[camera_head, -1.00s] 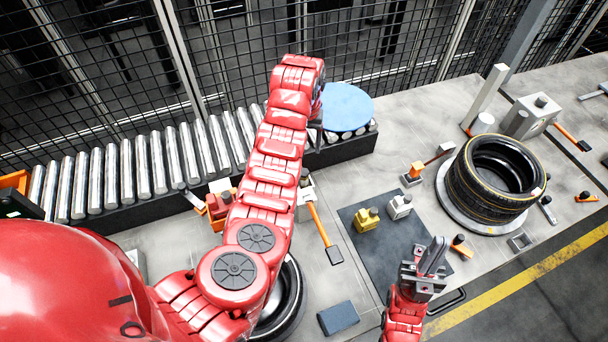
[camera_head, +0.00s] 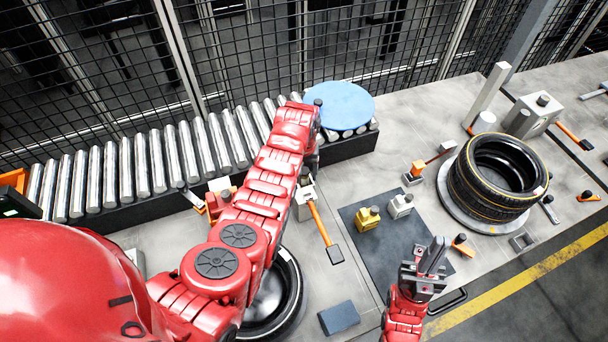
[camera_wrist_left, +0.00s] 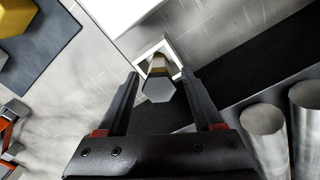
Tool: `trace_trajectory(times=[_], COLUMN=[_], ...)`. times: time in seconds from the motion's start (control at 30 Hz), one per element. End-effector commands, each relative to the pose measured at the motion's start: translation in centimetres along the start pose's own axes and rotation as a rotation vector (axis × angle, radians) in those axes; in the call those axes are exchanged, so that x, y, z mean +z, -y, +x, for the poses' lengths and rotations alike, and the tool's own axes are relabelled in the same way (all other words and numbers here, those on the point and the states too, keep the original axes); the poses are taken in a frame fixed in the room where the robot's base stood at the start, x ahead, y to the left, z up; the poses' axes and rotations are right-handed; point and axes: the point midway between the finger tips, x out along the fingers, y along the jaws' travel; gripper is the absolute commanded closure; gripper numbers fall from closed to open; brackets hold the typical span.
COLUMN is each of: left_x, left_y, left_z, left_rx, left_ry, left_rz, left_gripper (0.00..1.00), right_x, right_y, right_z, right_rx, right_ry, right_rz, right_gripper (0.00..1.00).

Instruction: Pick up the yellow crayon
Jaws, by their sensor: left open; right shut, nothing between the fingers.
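In the left wrist view a six-sided stick (camera_wrist_left: 158,86) with a grey end face and a yellow-brown side stands in a small white square holder (camera_wrist_left: 142,58). It looks like the yellow crayon, though its colour shows only in part. My left gripper (camera_wrist_left: 160,80) is open, with its fingers on either side of the stick and no clear contact. In the head view my left arm hides these fingers and the stick. My right gripper (camera_head: 433,256) is shut and empty, over the edge of the dark mat.
The roller conveyor (camera_head: 128,168) and a blue disc (camera_head: 342,104) lie beyond my left arm. The dark mat (camera_head: 380,240) carries a yellow block (camera_head: 368,218) and a grey-white block (camera_head: 401,206). An orange-handled hammer (camera_head: 320,224) lies left of it. Stacked tyres (camera_head: 470,195) stand at right.

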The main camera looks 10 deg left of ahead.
Motion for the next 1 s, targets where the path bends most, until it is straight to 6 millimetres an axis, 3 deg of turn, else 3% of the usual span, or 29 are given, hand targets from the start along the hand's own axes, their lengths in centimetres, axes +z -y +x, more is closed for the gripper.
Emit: trace_trajectory(times=[0.43, 0.8, 1.0], left_x=[0.13, 0.14, 0.13], left_y=[0.00, -0.01, -0.01], left_z=[1.21, 1.19, 1.17], left_rx=[-0.001, -0.001, -0.001], left_ry=[0.002, 0.002, 0.002], left_rz=[0.002, 0.001, 0.001], left_gripper=[0.32, 0.97, 1.00], right_x=[-0.06, -0.06, -0.06], right_y=[-0.02, -0.02, -0.02], right_z=[0.33, 0.33, 0.33], right_rx=[0.000, 0.000, 0.000], right_ry=[0.000, 0.000, 0.000], right_rz=[0.000, 0.000, 0.000], right_gripper=[1.00, 1.00, 1.00])
